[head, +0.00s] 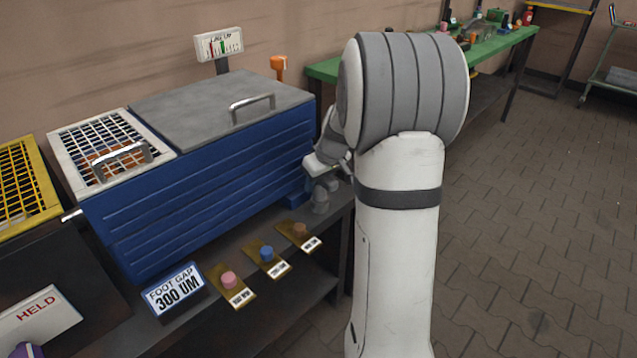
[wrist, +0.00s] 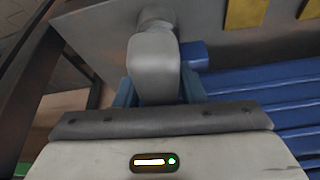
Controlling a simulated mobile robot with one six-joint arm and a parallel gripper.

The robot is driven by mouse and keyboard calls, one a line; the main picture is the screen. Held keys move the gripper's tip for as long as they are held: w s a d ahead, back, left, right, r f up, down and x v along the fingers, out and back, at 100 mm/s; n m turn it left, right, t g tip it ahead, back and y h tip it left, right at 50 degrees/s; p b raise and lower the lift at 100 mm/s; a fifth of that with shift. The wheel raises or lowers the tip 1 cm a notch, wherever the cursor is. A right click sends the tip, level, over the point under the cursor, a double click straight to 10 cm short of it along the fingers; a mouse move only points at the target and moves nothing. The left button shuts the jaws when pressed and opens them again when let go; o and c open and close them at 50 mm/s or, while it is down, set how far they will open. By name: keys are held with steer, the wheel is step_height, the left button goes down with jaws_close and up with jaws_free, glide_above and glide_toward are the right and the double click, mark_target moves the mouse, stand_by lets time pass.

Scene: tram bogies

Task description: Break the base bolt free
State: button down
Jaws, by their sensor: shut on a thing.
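My gripper (head: 322,180) is low beside the right end of the blue cabinet (head: 210,205), just above the dark bench top. In the wrist view its two dull-blue fingers (wrist: 157,88) stand on either side of a rounded grey piece, which I take to be the base bolt (wrist: 153,55). The jaws are shut on it. In the head view the lower grey part of the bolt (head: 320,203) shows under the gripper, next to a small blue foot (head: 297,192) of the cabinet. The bolt's lower end and any thread are hidden.
On the bench front lie three brass plates with a pink (head: 229,280), a blue (head: 266,253) and a brown knob (head: 300,230). A "FOOT GAP 300 UM" sign (head: 174,292) stands left of them. A green bench (head: 500,45) is behind; the right floor is clear.

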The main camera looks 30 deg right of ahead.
steer(key=shift+n+b, duration=0.4)
steer(key=shift+b, duration=0.25)
steer(key=shift+n+y+b, duration=0.5)
steer(key=shift+n+b, duration=0.25)
steer(key=shift+n, duration=0.15)
steer(key=shift+n+b, duration=0.35)
steer(key=shift+n, duration=0.15)
steer(key=shift+s+a+n+g+y+b, duration=0.1)
steer(key=shift+n+g+y+b, duration=0.3)
steer(key=shift+n, duration=0.9)
steer(key=shift+a+n+g+y+b, duration=0.15)
steer(key=shift+n+g+y, duration=0.3)
steer(key=shift+n, duration=0.85)
steer(key=shift+r, duration=0.15)
steer(key=shift+r+p, duration=2)
steer(key=shift+r, duration=0.95)
